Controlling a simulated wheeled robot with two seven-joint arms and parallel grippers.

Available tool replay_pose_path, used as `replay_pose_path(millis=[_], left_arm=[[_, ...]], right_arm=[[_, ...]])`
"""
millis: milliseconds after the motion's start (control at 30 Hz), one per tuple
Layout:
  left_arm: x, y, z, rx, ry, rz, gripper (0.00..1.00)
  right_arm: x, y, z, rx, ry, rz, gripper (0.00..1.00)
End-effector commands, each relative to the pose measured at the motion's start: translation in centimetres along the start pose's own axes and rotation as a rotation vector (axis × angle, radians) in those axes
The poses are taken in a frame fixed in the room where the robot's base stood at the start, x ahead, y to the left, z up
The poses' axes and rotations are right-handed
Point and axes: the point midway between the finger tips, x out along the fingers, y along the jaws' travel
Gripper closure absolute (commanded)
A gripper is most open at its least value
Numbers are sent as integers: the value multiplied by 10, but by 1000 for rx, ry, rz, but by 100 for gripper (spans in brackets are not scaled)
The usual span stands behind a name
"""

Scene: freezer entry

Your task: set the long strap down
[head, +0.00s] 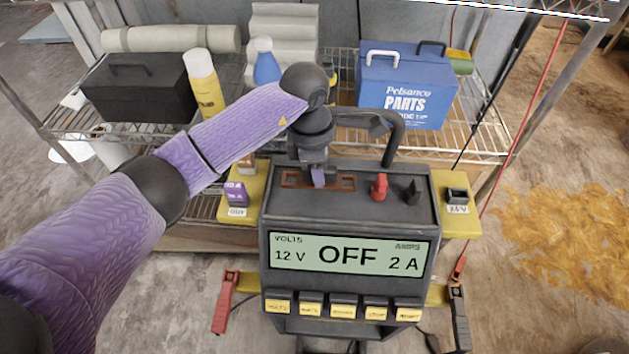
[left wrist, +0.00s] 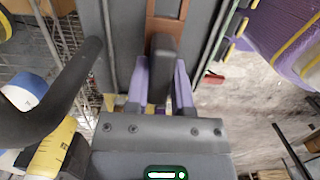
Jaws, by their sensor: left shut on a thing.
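The long strap (head: 345,183), a flat brown bar, is at the top of the grey charger (head: 405,180), left of its red and black posts. I cannot tell whether it touches the top. My left gripper (head: 318,178) points down over the strap's middle. In the left wrist view, the gripper's purple fingers (left wrist: 161,80) are shut on a dark grey block at the near end of the brown strap (left wrist: 165,22), apparently its grip. The gripper hides part of the strap. My right gripper is not in view.
The red post (head: 379,187) and black post (head: 413,191) stand close right of the strap. A black hose-like handle (head: 394,140) arches behind. Yellow side ledges hold a purple block (head: 236,193) and a black block (head: 457,196). A wire shelf with boxes and bottles stands behind.

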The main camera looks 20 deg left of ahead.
Motion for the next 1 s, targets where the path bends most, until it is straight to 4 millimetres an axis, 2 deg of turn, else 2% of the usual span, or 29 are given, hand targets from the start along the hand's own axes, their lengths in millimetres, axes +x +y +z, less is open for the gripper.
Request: replay_pose_path(millis=[33,100,467,500,633,900,1000], left_arm=[[19,-1,-2,-1,2,-8,100],[33,-1,-4,-2,2,-7,100],[33,0,-4,-1,1,-1,100],[33,0,-4,-1,1,0,65],[32,0,-4,0,1,0,37],[31,0,-4,0,1,0,36],[17,0,-3,0,0,4,36]], right_arm=[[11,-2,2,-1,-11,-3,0],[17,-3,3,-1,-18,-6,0],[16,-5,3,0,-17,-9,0],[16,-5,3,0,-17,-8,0],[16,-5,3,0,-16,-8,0],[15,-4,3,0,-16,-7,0],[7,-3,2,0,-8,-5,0]])
